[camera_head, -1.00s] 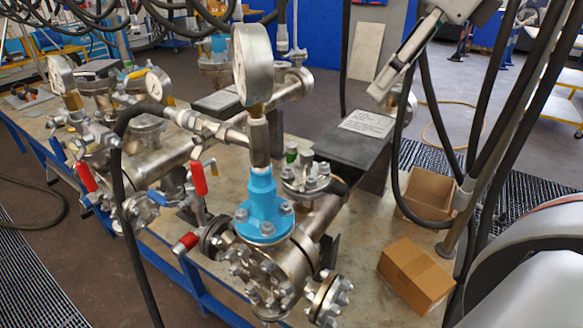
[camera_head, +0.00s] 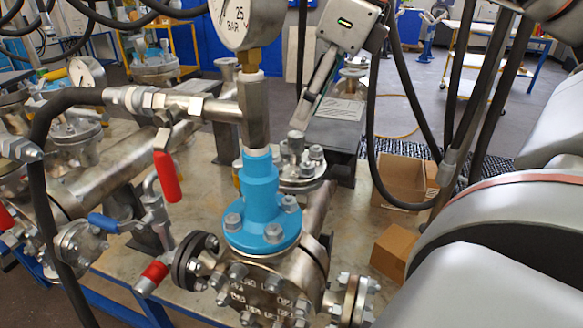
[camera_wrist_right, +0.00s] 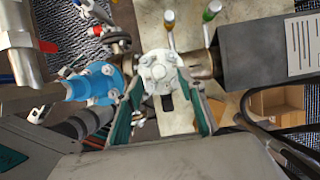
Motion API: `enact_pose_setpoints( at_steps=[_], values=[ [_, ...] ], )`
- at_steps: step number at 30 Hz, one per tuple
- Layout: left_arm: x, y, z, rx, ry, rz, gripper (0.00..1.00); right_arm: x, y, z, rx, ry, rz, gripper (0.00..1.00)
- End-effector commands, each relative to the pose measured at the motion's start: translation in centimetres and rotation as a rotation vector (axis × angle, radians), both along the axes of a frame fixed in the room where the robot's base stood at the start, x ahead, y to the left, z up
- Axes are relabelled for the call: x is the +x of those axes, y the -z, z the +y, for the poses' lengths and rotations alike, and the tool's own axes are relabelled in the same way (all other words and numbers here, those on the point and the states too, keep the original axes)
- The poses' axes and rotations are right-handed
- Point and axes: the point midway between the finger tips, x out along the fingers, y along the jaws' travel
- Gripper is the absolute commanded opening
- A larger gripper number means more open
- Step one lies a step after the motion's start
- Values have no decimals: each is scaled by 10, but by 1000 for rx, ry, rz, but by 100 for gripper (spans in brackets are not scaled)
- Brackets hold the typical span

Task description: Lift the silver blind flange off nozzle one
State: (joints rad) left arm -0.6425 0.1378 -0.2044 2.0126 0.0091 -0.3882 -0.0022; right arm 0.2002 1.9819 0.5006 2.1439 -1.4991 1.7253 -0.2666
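The silver blind flange (camera_head: 300,177) is bolted-looking and round, with a raised knob on top, behind the blue fitting in the head view. It looks seated on a nozzle; the seam is partly hidden by the blue fitting. In the right wrist view, a bright silver bolted flange (camera_wrist_right: 160,72) lies between the fingertips. My right gripper (camera_head: 304,115) is above the flange in the head view, pointing down. The right wrist view shows its two green-padded fingers (camera_wrist_right: 165,98) apart, one each side of the flange; contact cannot be told. My left gripper is not in view.
The blue fitting (camera_head: 262,205) and gauge (camera_head: 238,18) stand close in front. A grey box with a label (camera_head: 335,130) is behind the flange. Red-handled valves (camera_head: 167,177), black hoses and cardboard boxes (camera_head: 397,250) surround the pipework. Bare tabletop shows at the right.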

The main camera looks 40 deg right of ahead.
Motion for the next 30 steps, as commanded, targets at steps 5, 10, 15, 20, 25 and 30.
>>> enact_pose_setpoints(
  at_steps=[5, 10, 15, 20, 25, 30],
  values=[
    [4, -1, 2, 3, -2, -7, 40, 5, 17, 4, 2, -2, 2, 39],
    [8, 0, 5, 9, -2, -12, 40, 9, 40, 8, 2, -3, 5, 39],
    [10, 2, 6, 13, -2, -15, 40, 16, 59, 11, 1, -1, 3, 39],
    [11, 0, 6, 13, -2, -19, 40, 18, 63, 12, 1, 0, 0, 39],
    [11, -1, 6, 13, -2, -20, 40, 18, 62, 12, 1, 0, 0, 34],
    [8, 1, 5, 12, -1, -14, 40, 18, 62, 12, 1, 0, 0, 0]
  ],
)
